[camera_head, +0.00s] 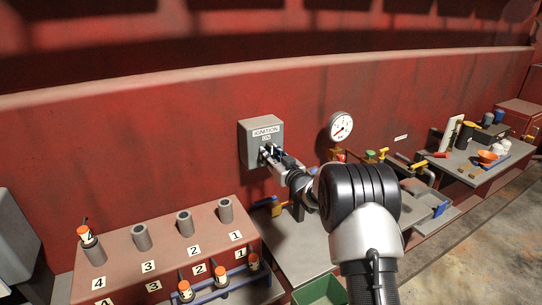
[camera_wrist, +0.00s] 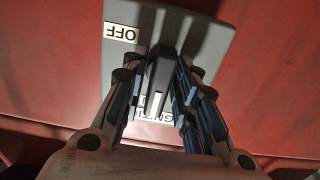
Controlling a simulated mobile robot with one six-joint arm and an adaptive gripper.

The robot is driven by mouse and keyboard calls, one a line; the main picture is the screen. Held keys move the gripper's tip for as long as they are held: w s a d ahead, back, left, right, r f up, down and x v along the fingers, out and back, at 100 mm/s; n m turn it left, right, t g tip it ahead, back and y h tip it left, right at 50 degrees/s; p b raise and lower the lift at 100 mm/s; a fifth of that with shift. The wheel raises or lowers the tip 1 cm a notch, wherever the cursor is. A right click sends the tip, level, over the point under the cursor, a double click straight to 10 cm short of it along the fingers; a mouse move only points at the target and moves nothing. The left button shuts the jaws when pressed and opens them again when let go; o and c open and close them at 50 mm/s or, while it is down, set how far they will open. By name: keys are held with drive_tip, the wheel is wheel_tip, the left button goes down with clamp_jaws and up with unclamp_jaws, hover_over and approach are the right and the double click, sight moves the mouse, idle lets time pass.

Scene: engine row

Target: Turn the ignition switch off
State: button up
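The ignition switch box (camera_head: 260,133) is a grey box on the red wall, labelled IGNITION with ON below it. In the wrist view the grey box face (camera_wrist: 205,45) fills the top middle, with an upside-down OFF label (camera_wrist: 122,34) at its far end. A dark switch lever (camera_wrist: 160,72) stands between my gripper's fingers (camera_wrist: 162,85). The fingers lie on both sides of the lever with narrow gaps showing, and seem not closed on it. In the head view my gripper (camera_head: 268,155) is at the lower part of the box and hides the lever.
A round gauge (camera_head: 341,126) is on the wall right of the box. A red rack (camera_head: 165,240) with grey numbered sockets stands at lower left. A green bin (camera_head: 318,291) is at the bottom. A cluttered bench (camera_head: 465,158) stands at right, with open floor (camera_head: 480,235) before it.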

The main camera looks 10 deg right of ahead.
clamp_jaws()
drive_tip(key=shift+m, duration=0.4)
drive_tip(key=m+p, duration=0.1)
drive_tip(key=m, duration=0.1)
drive_tip(key=shift+r+m, duration=0.1)
drive_tip(key=shift+m, duration=0.3)
drive_tip(key=m+p, duration=0.2)
drive_tip(key=m, duration=0.2)
drive_tip(key=m+p, duration=0.1)
drive_tip(key=m, duration=0.5)
drive_tip(key=shift+p, duration=0.35)
drive_tip(key=m+p, duration=0.1)
drive_tip(key=m, duration=0.3)
drive_tip(key=shift+m, duration=0.3)
